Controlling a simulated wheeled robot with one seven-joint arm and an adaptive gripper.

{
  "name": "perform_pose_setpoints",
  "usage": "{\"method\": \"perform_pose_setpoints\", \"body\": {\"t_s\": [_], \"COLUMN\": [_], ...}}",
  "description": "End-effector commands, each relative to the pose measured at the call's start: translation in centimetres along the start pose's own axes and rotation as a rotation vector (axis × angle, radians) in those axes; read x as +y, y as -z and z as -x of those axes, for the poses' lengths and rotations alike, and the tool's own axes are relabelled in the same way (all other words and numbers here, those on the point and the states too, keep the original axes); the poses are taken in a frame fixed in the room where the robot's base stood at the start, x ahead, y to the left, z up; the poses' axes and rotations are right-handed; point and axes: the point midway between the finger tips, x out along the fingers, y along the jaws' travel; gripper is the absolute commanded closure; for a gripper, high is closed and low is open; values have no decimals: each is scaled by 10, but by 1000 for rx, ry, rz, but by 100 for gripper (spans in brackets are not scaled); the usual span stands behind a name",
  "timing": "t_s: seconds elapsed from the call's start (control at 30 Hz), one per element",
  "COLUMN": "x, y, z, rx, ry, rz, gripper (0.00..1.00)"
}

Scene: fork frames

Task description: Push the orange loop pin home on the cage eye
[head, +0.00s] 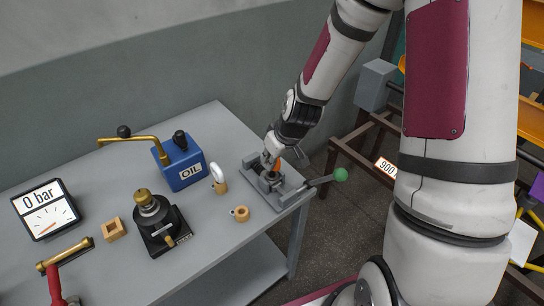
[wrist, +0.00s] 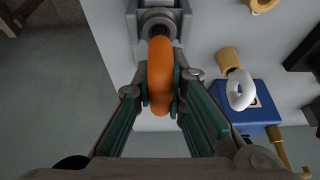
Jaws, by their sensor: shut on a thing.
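The orange loop pin (wrist: 160,72) stands between my fingertips in the wrist view. My gripper (wrist: 162,90) is shut on its loop, one finger on each side. The pin's far end points at a grey block with a round eye (wrist: 158,22), which I take as the cage eye. A short dark part shows between loop and eye; how deep the pin sits cannot be told. In the head view my gripper (head: 272,155) is over the grey clamp fixture (head: 255,168), with a bit of orange (head: 277,164) showing below it.
A white loop on a wooden base (head: 218,178) and a blue OIL box (head: 182,166) stand left of the fixture. A small wooden ring (head: 240,213) lies in front. A green-knobbed lever (head: 340,174) reaches past the table's right edge. A black-based valve (head: 158,228) stands further left.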

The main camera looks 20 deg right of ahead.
Motion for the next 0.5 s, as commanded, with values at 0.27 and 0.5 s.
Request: {"method": "perform_pose_setpoints", "body": {"t_s": [0.27, 0.5], "x": [0, 0], "y": [-2, -4], "z": [-6, -11], "rx": [0, 0], "ry": [1, 0], "rz": [0, -1], "gripper": [100, 100]}}
